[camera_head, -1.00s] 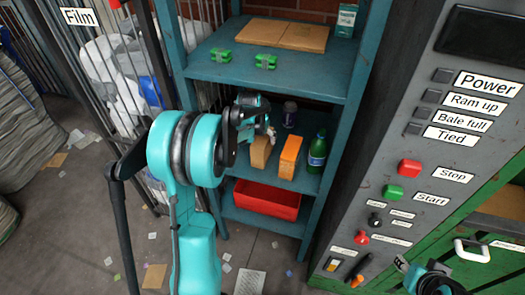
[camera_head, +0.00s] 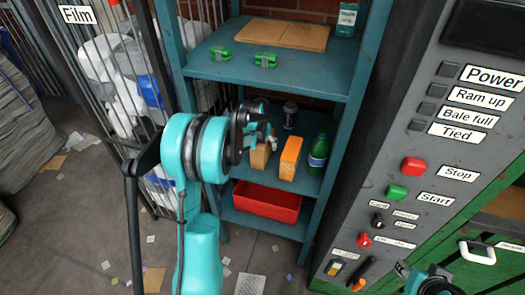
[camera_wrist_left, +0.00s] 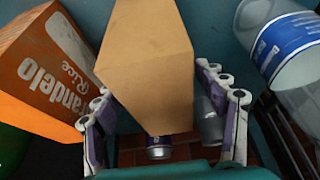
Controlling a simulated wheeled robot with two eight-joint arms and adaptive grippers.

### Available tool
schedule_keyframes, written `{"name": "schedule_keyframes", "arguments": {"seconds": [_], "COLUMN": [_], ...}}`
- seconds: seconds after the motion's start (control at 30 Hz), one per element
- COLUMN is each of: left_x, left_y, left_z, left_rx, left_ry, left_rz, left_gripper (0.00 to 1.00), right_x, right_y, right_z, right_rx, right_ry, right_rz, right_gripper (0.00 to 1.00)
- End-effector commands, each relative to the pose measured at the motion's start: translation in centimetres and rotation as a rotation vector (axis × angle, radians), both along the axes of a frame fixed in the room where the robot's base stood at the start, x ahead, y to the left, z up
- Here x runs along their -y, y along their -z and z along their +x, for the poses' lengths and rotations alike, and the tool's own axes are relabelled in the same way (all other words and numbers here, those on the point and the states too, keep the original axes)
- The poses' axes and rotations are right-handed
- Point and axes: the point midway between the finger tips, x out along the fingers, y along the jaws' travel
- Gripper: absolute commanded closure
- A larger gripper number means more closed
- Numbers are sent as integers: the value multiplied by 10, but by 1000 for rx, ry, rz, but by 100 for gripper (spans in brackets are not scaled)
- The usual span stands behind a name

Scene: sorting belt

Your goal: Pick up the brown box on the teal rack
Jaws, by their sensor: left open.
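The brown box (camera_head: 258,160) stands on the middle shelf of the teal rack (camera_head: 300,80), partly hidden behind my left gripper (camera_head: 262,138) in the head view. In the left wrist view the brown box (camera_wrist_left: 150,60) fills the middle. My left gripper (camera_wrist_left: 158,100) is open there, with one finger on each side of the box. I cannot tell whether the fingers touch it. A teal and black part of my right arm or gripper (camera_head: 435,281) shows at the bottom right, its jaws unclear.
An orange rice box (camera_head: 290,158) stands close beside the brown box, with a green bottle (camera_head: 318,153) and a dark can (camera_head: 290,114) nearby. A red bin (camera_head: 266,203) sits on the shelf below. A grey control panel (camera_head: 395,150) stands to the right.

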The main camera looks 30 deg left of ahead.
Motion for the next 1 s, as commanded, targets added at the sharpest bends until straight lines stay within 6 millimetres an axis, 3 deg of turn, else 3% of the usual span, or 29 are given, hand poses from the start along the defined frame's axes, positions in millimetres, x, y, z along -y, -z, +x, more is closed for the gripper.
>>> {"name": "schedule_keyframes", "arguments": {"seconds": [0.37, 0.4, 0.57, 1.0], "left_x": [0, 0, 0, 0], "left_y": [2, 2, 2, -1], "left_z": [0, 0, 0, 0], "left_rx": [0, 0, 0, 0], "left_ry": [0, 0, 0, 0], "left_rz": [0, 0, 0, 0], "left_gripper": [28, 31, 73, 74], "right_x": [0, 0, 0, 0], "right_y": [2, 2, 2, -1], "right_z": [0, 0, 0, 0], "right_rx": [0, 0, 0, 0], "right_ry": [0, 0, 0, 0], "right_rz": [0, 0, 0, 0], "right_gripper": [60, 60, 60, 60]}}
